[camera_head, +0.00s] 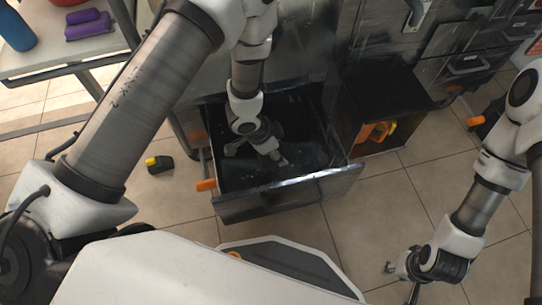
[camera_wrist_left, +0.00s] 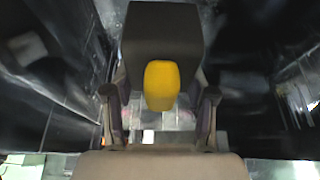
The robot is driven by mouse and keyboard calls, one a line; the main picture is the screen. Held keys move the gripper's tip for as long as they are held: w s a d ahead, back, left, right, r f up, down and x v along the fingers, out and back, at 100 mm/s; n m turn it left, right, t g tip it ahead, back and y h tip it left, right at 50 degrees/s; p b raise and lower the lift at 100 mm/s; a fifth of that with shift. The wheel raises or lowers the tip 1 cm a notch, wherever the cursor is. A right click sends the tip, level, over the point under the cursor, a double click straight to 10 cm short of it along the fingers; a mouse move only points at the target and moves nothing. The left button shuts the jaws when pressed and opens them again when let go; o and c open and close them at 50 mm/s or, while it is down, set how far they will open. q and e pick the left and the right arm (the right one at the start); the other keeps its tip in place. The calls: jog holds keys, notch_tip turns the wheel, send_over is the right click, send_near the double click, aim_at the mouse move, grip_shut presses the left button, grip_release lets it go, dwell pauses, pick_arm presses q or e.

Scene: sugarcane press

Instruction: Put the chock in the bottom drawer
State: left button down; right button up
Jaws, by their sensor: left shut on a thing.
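The bottom drawer (camera_head: 290,193) is pulled out and open in the head view, with a dark interior. My left gripper (camera_head: 258,154) reaches down inside it, between its walls. In the left wrist view the chock (camera_wrist_left: 162,84), a dark block with a yellow end, sits between the two fingers of my left gripper (camera_wrist_left: 160,97), which is shut on it. The chock is hidden in the head view, so I cannot tell whether it touches the drawer floor. My right gripper (camera_head: 400,280) hangs low over the floor at the lower right, fingers apart and empty.
A second black and yellow block (camera_head: 159,164) lies on the tiled floor left of the drawer. An open compartment with orange things (camera_head: 375,131) is right of the drawer. A table (camera_head: 62,52) with a blue bottle (camera_head: 15,28) stands upper left. Floor at right is clear.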

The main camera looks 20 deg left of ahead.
pick_arm(q)
notch_tip(320, 180, down, 8)
jog(key=b, duration=0.3)
jog(key=shift+f+b, duration=0.1)
jog(key=shift+b, duration=0.25)
jog(key=shift+c, duration=1.8)
grip_release()
jog(key=p+v, duration=0.6)
jog(key=v, duration=0.6)
jog(key=shift+w+d, duration=0.15)
jog(key=shift+w, duration=0.05)
jog(key=shift+s, duration=0.1)
